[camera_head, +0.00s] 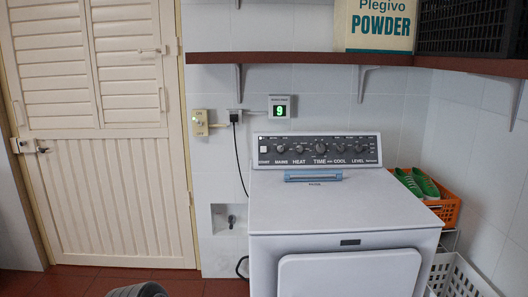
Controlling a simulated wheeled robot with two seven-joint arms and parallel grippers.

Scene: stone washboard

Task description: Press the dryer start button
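The white dryer (340,212) stands against the tiled wall, right of centre. Its dark control panel (318,150) rises along the back edge. The panel carries a row of round knobs with white labels, among them MAINS, HEAT, TIME, COOL and LEVEL. A small light button (263,150) sits at the panel's left end; the label under it is too small to read surely, though it looks like START. The dryer's front door (348,274) is shut. Neither of my grippers shows in this view.
A blue bar-like object (313,176) lies on the dryer top before the panel. A brown shelf (300,58) above holds a POWDER box (375,25) and black crate (465,27). Orange (447,207) and white baskets (458,277) stand right. A wall display (279,107) reads 9.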

